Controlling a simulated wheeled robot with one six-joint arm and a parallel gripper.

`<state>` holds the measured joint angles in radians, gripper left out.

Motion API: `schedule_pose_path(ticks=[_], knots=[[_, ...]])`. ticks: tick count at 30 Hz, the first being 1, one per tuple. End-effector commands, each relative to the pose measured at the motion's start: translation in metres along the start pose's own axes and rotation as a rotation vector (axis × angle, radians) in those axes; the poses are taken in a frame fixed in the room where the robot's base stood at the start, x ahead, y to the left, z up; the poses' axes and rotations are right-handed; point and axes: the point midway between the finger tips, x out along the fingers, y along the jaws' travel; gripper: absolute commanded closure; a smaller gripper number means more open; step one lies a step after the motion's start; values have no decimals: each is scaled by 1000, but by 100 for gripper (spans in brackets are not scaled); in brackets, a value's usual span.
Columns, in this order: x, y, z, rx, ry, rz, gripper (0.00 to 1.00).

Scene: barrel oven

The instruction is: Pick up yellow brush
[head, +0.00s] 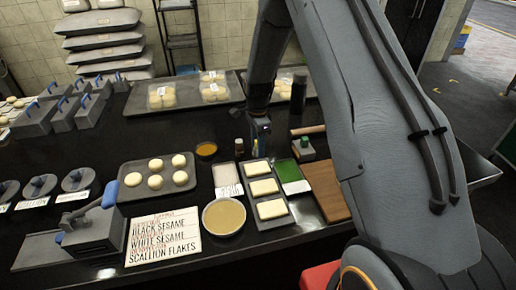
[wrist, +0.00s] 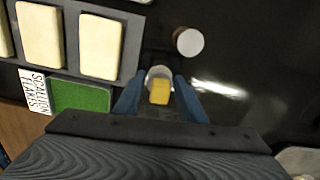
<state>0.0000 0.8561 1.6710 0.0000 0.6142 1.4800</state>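In the wrist view, a small yellow block-like end, seemingly the yellow brush (wrist: 159,95), shows between my fingers. A pale round rim, perhaps a cup or holder (wrist: 158,74), shows around its far side. My gripper (wrist: 159,88) points down with its two blue fingers apart, one on each side of the yellow piece. I see dark gaps between the fingers and it, with no clear contact. In the head view, my gripper (head: 261,128) is beyond the tray of pale slabs, and the brush is mostly hidden there.
A small bottle (head: 239,147) stands just left of my gripper; its white top shows in the wrist view (wrist: 189,42). The slab tray (head: 257,181), green-filled container (head: 289,172) and wooden board (head: 326,190) lie nearer. A bun tray (head: 180,184) is at left.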

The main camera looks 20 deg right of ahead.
Motion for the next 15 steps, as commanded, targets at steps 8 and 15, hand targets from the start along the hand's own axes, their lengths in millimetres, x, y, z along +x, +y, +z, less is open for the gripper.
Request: schedule_pose_path(ticks=[8,15], knots=[[0,0,0,0,0,0,87],[0,0,0,0,0,0,88]])
